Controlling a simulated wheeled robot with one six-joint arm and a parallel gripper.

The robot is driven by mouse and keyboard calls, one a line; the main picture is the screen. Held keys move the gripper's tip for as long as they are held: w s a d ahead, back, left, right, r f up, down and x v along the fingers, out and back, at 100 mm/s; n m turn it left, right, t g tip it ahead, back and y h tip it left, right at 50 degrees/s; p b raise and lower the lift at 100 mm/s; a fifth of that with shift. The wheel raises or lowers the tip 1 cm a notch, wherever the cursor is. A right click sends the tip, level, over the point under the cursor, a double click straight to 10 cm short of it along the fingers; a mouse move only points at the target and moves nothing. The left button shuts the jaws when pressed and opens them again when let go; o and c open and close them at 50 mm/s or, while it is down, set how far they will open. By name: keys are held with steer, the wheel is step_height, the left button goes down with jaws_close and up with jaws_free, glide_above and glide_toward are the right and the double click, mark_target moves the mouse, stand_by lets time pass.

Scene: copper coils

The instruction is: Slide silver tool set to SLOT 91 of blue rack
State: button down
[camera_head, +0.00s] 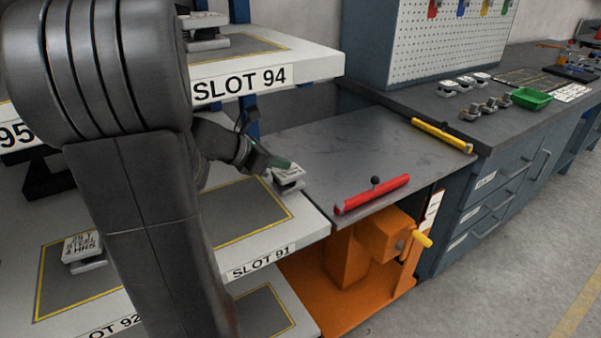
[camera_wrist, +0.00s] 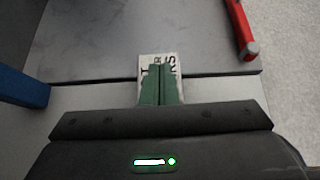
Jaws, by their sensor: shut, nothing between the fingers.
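The silver tool set (camera_head: 288,182) is a small silver block with a pale lettered top. It stands at the right edge of the SLOT 91 shelf of the rack, by the seam with the grey tabletop and outside or at the border of the yellow outline. The SLOT 91 label (camera_head: 262,262) is on the shelf's front edge. My gripper (camera_head: 283,165) is at the tool set's far-left side. In the wrist view my shut green fingers (camera_wrist: 161,68) overlap the lettered top (camera_wrist: 175,62); I cannot tell whether they touch it. Its lower body is hidden there.
The grey tabletop (camera_head: 340,150) adjoins the shelf, with a red bar (camera_head: 372,194) and a yellow bar (camera_head: 442,135) along its edges. A blue rack post (camera_head: 248,117) stands behind. Another block (camera_head: 83,250) sits on SLOT 92. The SLOT 94 shelf (camera_head: 320,65) overhangs.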

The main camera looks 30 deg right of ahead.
steer(key=shift+w+d+f+b, duration=0.2)
steer(key=shift+d, duration=0.4)
steer(key=shift+w+d+f+b, duration=0.15)
steer(key=shift+d+f, duration=0.05)
steer(key=shift+d, duration=0.4)
steer(key=shift+s+a+f, duration=0.1)
steer(key=shift+f, duration=0.35)
steer(key=shift+f, duration=0.1)
